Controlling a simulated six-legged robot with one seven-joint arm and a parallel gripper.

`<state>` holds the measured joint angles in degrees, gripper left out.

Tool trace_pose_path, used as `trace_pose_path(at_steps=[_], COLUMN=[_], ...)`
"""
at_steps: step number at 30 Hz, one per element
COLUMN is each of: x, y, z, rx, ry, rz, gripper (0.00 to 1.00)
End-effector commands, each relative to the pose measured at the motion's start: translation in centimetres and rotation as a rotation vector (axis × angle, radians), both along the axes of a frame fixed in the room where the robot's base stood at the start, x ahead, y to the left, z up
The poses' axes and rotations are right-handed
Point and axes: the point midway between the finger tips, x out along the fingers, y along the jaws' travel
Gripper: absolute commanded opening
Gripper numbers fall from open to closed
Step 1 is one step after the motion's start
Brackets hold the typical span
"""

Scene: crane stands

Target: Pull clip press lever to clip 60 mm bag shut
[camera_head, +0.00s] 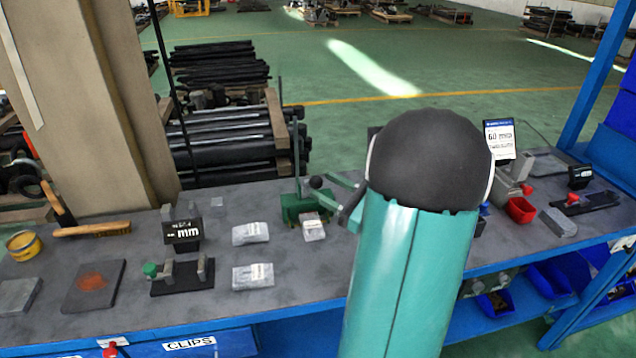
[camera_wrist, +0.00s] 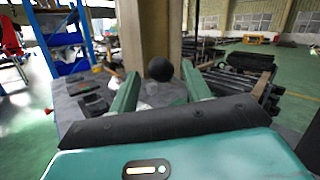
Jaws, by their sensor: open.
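The clip press (camera_head: 292,207) is a green block with a tall thin post, standing near the middle of the bench. Its lever ends in a black ball knob (camera_head: 316,183). A pale labelled bag (camera_head: 313,229) lies at the press's front; its label is too small to read. My gripper (camera_head: 336,192) is open just right of the knob, partly hidden by my arm. In the wrist view my gripper's two green fingers (camera_wrist: 161,88) stand apart, with the black knob (camera_wrist: 160,69) seen between their tips. I cannot tell whether they touch it.
Two more pale bags (camera_head: 250,233) (camera_head: 253,276) lie left of the press. A gauge with a display (camera_head: 184,231), a brush (camera_head: 92,229) and a yellow tin (camera_head: 21,246) stand farther left.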

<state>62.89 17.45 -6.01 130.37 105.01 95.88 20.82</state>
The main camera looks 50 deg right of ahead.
Motion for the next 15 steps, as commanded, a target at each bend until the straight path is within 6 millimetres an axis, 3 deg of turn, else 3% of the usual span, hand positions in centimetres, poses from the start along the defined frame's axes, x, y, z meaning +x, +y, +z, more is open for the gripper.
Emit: trace_pose_path(at_steps=[9, 15], x=[-6.9, -9.4], y=[-1.5, -2.0], z=[-1.4, -2.0], rx=[0.002, 0.002], ry=[0.002, 0.002], rz=[-0.004, -0.002], gripper=[0.48, 0.48])
